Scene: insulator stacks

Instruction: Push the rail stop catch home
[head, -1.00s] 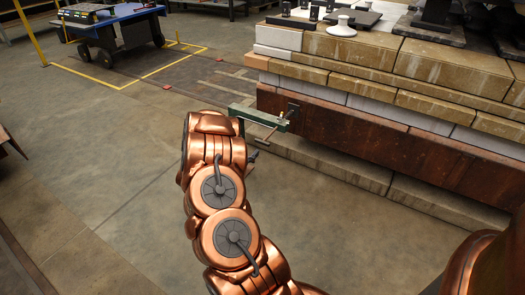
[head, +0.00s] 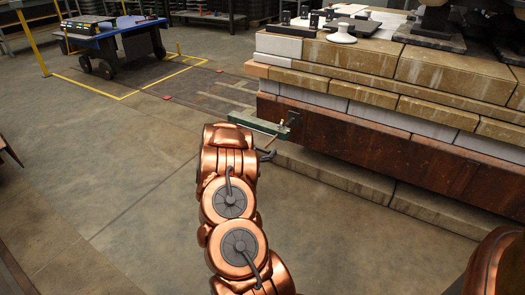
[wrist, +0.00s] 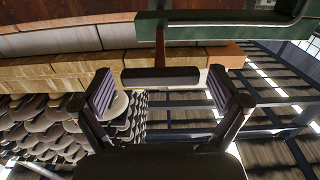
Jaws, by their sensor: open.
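The rail stop is a green bar (head: 258,124) sticking out from the left end of the rusty beam in the head view. It also crosses the top of the wrist view (wrist: 225,32). A rust-coloured stem (wrist: 159,48) runs from it to a dark crosswise grip (wrist: 160,76), which looks like the catch handle. My gripper (wrist: 161,94) is open, one finger on each side of this grip, with gaps visible at both ends. In the head view my arm's end is just below the green bar, and the fingers are mostly hidden.
The rusty beam (head: 360,145) lies under a stack of pale and tan blocks (head: 400,67) on the right. A blue cart (head: 118,27) stands at the back left inside yellow floor lines. The floor to the left of my arm is clear.

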